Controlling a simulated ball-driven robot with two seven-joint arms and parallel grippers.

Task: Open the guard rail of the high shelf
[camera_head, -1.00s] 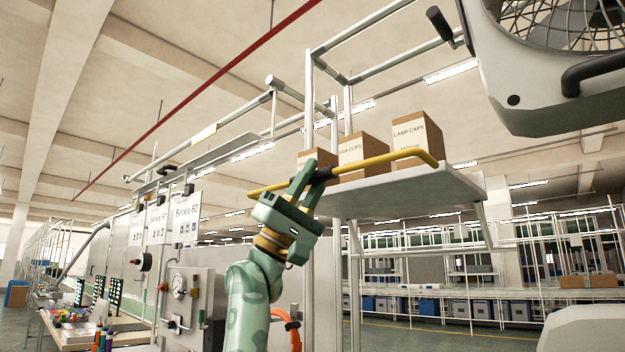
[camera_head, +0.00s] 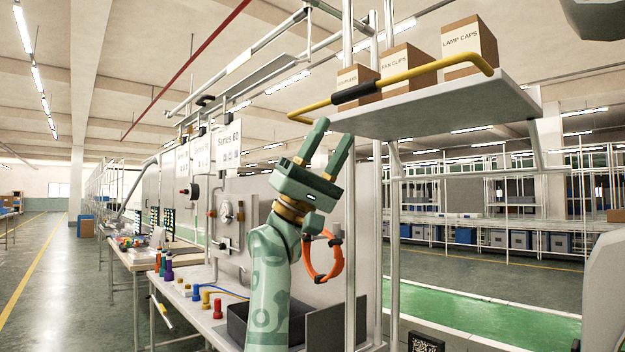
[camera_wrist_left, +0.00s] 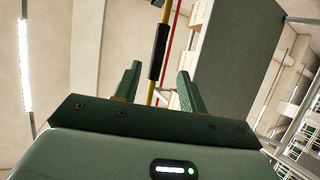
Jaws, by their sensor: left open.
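The guard rail (camera_head: 425,71) is a yellow bar with a black grip (camera_head: 355,92) along the front of the high shelf (camera_head: 440,108). It runs in front of the boxes, and its left end sticks out past the shelf. My left gripper (camera_head: 333,133) is open and empty, fingers pointing up, just below the rail and apart from it. In the left wrist view, the black grip (camera_wrist_left: 158,52) lies beyond the fingertips, roughly in line with the gap between the fingers (camera_wrist_left: 159,84). My right gripper is not in view.
Boxes stand on the shelf, including the lamp caps box (camera_head: 468,47) and fan clips box (camera_head: 407,70). Metal posts (camera_head: 394,230) stand right of my left arm. An orange loop (camera_head: 322,262) hangs behind my wrist. A workbench (camera_head: 190,300) with small coloured items is at lower left.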

